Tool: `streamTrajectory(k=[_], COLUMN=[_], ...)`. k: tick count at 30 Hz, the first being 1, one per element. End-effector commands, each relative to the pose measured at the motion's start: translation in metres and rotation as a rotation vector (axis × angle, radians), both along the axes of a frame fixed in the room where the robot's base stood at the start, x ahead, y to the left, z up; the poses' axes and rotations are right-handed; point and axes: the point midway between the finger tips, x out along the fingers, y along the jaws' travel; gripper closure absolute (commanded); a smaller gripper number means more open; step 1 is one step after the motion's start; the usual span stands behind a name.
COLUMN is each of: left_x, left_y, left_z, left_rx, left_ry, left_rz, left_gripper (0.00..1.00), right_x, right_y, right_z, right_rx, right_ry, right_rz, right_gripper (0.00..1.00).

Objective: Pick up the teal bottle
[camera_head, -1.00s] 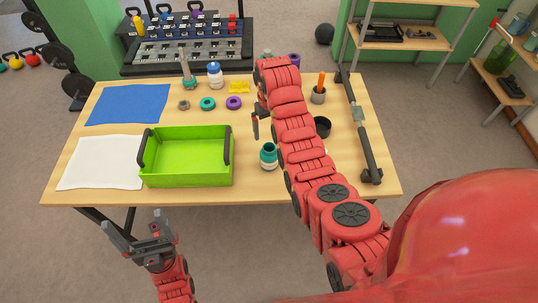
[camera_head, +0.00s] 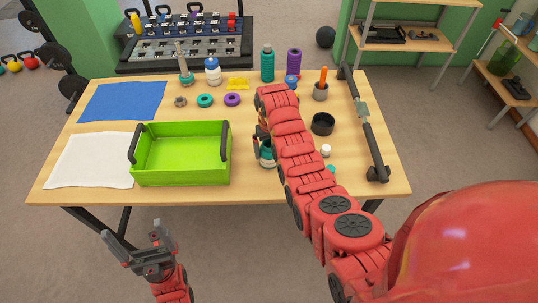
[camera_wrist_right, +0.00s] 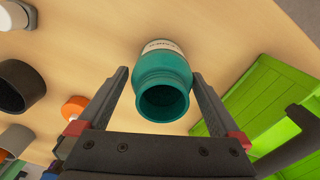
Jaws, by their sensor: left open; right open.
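A tall teal bottle (camera_head: 267,64) stands upright at the back of the table, beside a purple bottle. A short, wide-mouthed teal jar with a white label (camera_head: 267,158) stands near the front, right of the green crate. My right gripper (camera_head: 261,138) is at this jar, partly hidden by my arm. In the right wrist view the jar (camera_wrist_right: 163,80) lies between the two open fingers of the right gripper (camera_wrist_right: 160,74), with small gaps on both sides. My left gripper (camera_head: 133,238) is open and empty in front of the table.
A green crate (camera_head: 181,181) stands left of the jar. A black cup (camera_head: 322,124), a white ball-like item (camera_head: 326,150) and a dark bar (camera_head: 366,125) lie to the right. Rings and a white bottle (camera_head: 212,72) are behind. A blue cloth (camera_head: 122,101) covers the back left.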

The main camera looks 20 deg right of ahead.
Motion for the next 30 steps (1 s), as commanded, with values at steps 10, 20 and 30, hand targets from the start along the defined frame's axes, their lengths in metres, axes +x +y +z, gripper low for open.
streamTrajectory(k=[10, 20, 30], left_x=[0.000, 0.000, 0.000], left_y=[0.000, 0.000, 0.000], left_z=[0.022, 0.022, 0.022], left_rx=[0.000, 0.000, 0.000], left_ry=[0.000, 0.000, 0.000], left_rz=[0.000, 0.000, 0.000], left_gripper=[0.00, 0.00, 0.00], right_x=[-0.002, -0.002, -0.002], right_y=[0.002, 0.002, 0.002], right_z=[-0.033, -0.041, -0.040], right_rx=[0.000, 0.001, 0.001], right_ry=[0.005, 0.002, 0.002], right_rz=[0.000, 0.000, 0.000], right_gripper=[0.00, 0.00, 0.47])
